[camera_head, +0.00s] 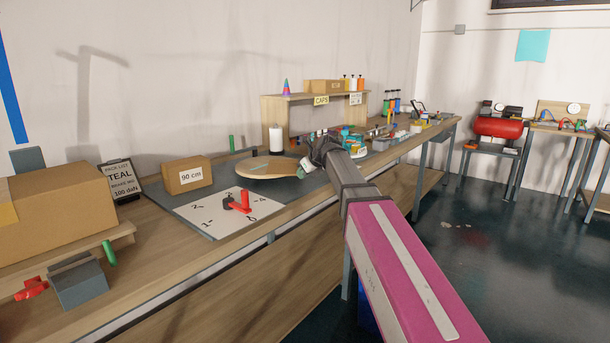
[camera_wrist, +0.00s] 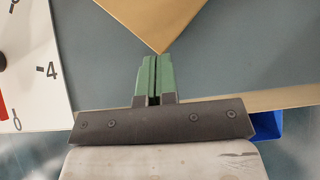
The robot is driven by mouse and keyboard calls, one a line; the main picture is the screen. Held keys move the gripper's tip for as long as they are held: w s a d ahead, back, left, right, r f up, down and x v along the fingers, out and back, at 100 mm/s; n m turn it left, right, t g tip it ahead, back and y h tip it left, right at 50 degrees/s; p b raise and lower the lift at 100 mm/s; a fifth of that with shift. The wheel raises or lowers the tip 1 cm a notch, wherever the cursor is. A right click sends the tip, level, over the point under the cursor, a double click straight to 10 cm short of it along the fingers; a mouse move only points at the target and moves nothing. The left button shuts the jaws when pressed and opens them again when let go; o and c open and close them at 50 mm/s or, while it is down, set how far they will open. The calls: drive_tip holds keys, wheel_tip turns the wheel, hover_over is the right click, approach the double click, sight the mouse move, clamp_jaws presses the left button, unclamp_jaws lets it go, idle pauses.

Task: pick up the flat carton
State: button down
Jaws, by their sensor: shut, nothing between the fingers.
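A flat tan piece, which I take for the flat carton (camera_wrist: 155,18), lies at the top of the wrist view with one corner pointing at my fingertips. Most of it is out of that frame. In the head view a thin tan piece (camera_head: 262,170) lies on the grey mat, just left of my gripper (camera_head: 303,170). Its exact outline is hard to tell there. My gripper also shows in the wrist view (camera_wrist: 155,58), with its green fingers shut together and empty. The fingertips are close to the corner; I cannot tell whether they touch it.
A white dial board (camera_head: 230,211) with a red pointer lies to the left. A "90 cm" box (camera_head: 186,175) and a white bottle (camera_head: 276,139) stand behind. A shelf (camera_head: 312,97) rises at the back. The bench's front edge runs under my arm; something blue (camera_wrist: 266,125) is beyond it.

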drive_tip(key=shift+w+a, duration=0.75)
drive_tip(key=shift+a, duration=0.15)
